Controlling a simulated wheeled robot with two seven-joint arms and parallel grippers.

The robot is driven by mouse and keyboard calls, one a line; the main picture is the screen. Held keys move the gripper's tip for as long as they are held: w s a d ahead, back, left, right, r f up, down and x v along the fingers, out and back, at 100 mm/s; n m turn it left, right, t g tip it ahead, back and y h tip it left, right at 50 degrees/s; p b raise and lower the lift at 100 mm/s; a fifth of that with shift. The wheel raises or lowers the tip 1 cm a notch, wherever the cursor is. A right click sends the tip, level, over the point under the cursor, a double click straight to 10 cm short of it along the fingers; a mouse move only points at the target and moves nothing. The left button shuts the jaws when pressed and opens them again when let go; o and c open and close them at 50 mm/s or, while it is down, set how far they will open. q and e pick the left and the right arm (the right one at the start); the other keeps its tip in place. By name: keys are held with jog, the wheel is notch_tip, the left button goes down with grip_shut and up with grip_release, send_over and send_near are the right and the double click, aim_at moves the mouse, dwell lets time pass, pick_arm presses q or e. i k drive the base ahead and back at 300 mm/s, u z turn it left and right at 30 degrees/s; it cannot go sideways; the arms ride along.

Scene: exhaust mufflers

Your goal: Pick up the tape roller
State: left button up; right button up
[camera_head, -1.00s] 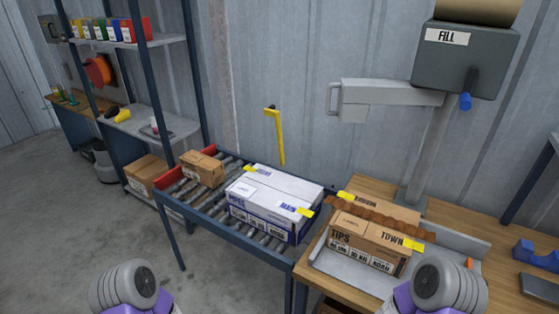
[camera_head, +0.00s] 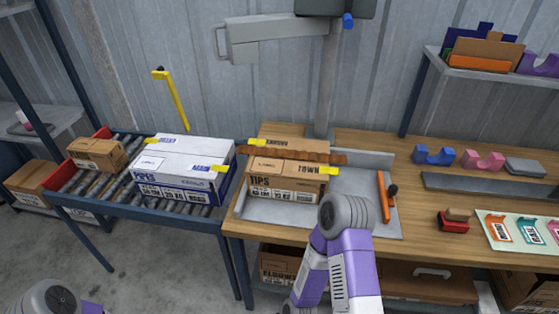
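An orange tool with a dark knob-like end (camera_head: 383,197) lies at the right end of the grey tray on the bench. It looks like the tape roller, but it is too small to be sure. Nothing is touching it from my side. My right arm shows in front of the bench, left of this tool, and only a bit of my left arm shows at the bottom left corner. Neither gripper is in view.
A taped brown carton (camera_head: 287,182) sits in the grey tray (camera_head: 277,211). A white box (camera_head: 183,165) and a small brown box (camera_head: 97,153) stand on the roller conveyor. Blue (camera_head: 433,156) and pink (camera_head: 482,161) holders and a red stamp-like item (camera_head: 453,221) lie further right.

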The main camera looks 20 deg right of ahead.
aim_at(453, 219)
jog(key=z, duration=0.15)
jog(key=k, duration=0.65)
jog(key=z, duration=0.5)
